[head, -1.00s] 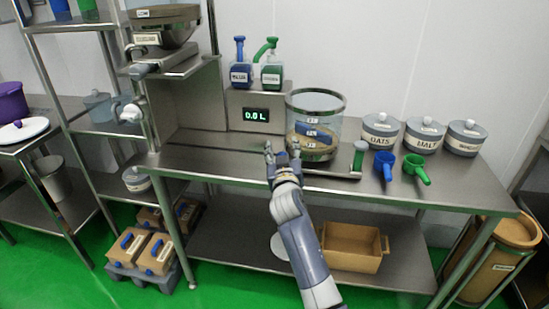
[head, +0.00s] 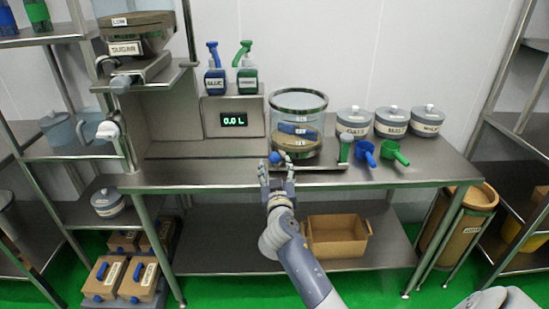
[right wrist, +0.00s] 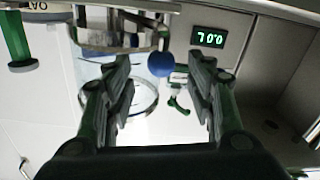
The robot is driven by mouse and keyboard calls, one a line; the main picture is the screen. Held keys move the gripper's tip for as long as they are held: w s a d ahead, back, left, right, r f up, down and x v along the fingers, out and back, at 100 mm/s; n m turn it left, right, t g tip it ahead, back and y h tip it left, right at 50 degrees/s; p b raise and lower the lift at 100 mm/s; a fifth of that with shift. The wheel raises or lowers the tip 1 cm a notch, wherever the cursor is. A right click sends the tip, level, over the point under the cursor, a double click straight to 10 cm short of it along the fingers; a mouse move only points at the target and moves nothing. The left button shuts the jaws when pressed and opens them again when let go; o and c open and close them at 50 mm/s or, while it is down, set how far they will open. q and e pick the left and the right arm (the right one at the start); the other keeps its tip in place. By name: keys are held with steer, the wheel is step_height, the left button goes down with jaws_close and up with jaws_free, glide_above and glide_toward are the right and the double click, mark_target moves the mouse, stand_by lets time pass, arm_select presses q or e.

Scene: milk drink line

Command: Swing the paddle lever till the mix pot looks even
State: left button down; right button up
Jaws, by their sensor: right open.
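The mix pot (head: 313,108) is a clear drum with a metal rim on the metal table. Inside it are a blue paddle part and a tan layer, partly hidden by the wall and labels; I cannot tell how even the layer is. A blue ball knob (head: 274,157), apparently on the paddle lever, is low at the pot's front left. My right gripper (head: 277,181) is open and empty just in front of the knob, by the table's front edge. In the right wrist view the knob (right wrist: 160,65) appears between the spread fingertips (right wrist: 158,78). My left gripper is out of view.
Several lidded canisters (head: 391,122) stand behind. The display (head: 233,119) reads 0.0 L, with two pump bottles above. The table's left front is clear.

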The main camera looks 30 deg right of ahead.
mark_target(275, 162)
steer(key=x, duration=0.4)
steer(key=shift+w+d, duration=0.15)
steer(key=shift+w, duration=0.2)
steer(key=shift+w+d, duration=0.25)
steer(key=shift+w, duration=0.25)
steer(key=c, duration=0.9)
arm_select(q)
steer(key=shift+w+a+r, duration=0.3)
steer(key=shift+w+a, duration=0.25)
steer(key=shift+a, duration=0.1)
arm_select(e)
jaws_close()
